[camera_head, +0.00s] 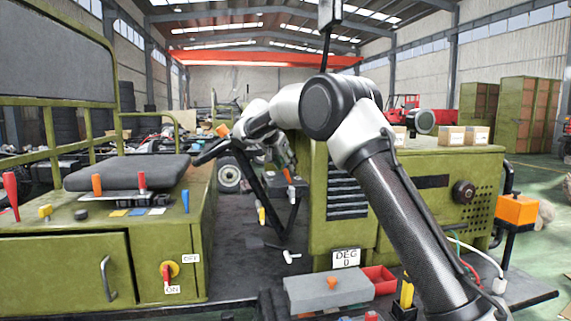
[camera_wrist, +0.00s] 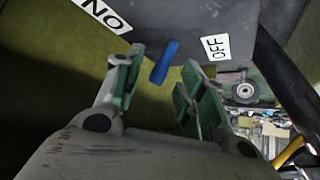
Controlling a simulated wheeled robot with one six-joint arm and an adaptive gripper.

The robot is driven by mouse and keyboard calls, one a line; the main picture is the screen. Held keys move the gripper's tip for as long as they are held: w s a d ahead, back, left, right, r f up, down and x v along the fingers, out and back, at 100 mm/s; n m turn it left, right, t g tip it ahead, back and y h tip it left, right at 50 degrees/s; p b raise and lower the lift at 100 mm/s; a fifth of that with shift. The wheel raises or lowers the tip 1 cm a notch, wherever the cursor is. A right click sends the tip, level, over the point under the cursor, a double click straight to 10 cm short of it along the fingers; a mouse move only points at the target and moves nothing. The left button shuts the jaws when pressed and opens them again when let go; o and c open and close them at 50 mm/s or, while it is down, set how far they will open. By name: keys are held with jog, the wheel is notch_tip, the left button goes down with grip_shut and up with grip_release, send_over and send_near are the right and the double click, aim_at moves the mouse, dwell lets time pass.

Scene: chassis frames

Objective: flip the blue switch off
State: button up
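The blue switch (camera_wrist: 165,62) shows in the wrist view as a short blue lever on a dark grey panel (camera_wrist: 185,22). A white ON label (camera_wrist: 103,15), seen upside down, is to its left, and a white OFF label (camera_wrist: 215,47) is to its right. My gripper (camera_wrist: 158,74) is open, with green-padded fingers on either side of the lever. Gaps show between the lever and both fingers, though depth is hard to judge. In the head view my gripper (camera_head: 284,160) is partly behind my arm, near the steering column. I cannot make out the blue switch there.
A steering wheel (camera_head: 211,150) is left of my gripper. A green hood (camera_head: 425,200) and a red tray (camera_head: 378,279) are nearby.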

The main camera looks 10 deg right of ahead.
aim_at(276, 175)
jog(key=shift+d, duration=0.1)
grip_shut()
jog(key=shift+f, duration=0.1)
jog(key=a+h, duration=0.1)
jog(key=n+h, duration=0.1)
jog(key=h, duration=0.1)
jog(key=shift+a+f+t+h, duration=0.1)
jog(key=shift+a+t+h, duration=0.2)
jog(key=shift+a, duration=0.1)
jog(key=shift+a+f+n+t+h, duration=0.15)
jog(key=shift+a+n+t+h, duration=0.3)
jog(key=shift+h, duration=0.5)
jog(key=shift+a+f+n+t+h, duration=0.15)
jog(key=shift+a+n+h, duration=0.2)
jog(key=shift+n+h, duration=0.45)
jog(key=shift+h, duration=0.25)
grip_release()
